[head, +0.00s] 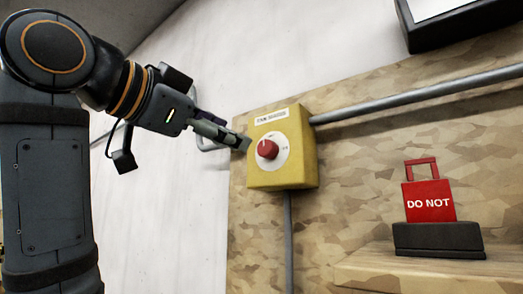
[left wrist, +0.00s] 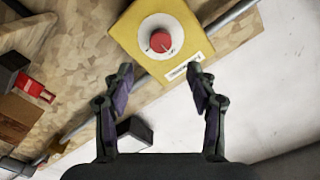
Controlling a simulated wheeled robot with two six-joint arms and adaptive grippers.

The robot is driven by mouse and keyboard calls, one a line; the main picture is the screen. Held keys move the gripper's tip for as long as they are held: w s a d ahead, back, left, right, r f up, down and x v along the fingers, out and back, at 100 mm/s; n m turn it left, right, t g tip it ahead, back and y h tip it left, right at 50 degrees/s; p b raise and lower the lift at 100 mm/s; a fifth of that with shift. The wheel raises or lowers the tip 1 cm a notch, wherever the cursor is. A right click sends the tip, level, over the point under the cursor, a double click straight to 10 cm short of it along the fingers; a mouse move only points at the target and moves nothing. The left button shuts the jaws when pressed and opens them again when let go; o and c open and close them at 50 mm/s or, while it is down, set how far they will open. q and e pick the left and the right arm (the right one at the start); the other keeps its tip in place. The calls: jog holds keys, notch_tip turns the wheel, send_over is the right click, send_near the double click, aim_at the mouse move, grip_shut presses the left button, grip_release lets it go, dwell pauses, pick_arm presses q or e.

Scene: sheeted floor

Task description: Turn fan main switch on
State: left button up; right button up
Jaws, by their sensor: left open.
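The fan main switch is a yellow box (head: 300,175) with a red rotary knob (head: 267,149) on a white round plate, mounted on a tan patterned board. A label strip is above the knob; its text is hard to read. In the left wrist view the box (left wrist: 185,60) and knob (left wrist: 160,42) appear upside down, beyond the fingers. My left gripper (head: 244,143) is open, at the left edge of the box in the head view. In the left wrist view its fingers (left wrist: 160,72) are spread, with nothing between them, short of the knob. My right gripper is not in view.
A grey conduit (head: 420,95) runs right from the box and another (head: 288,235) runs down. A red "DO NOT" lock tag (head: 428,201) stands in a black holder (head: 438,240) on a wooden ledge (head: 390,268) at right. A dark-framed panel (head: 460,25) hangs at upper right.

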aim_at(264, 148)
pick_arm(q)
jog(key=p+x, duration=0.4)
jog(key=x, duration=0.6)
jog(key=shift+w, duration=0.35)
jog(key=shift+s, duration=0.1)
jog(key=shift+c, duration=1.1)
jog(key=c, duration=0.9)
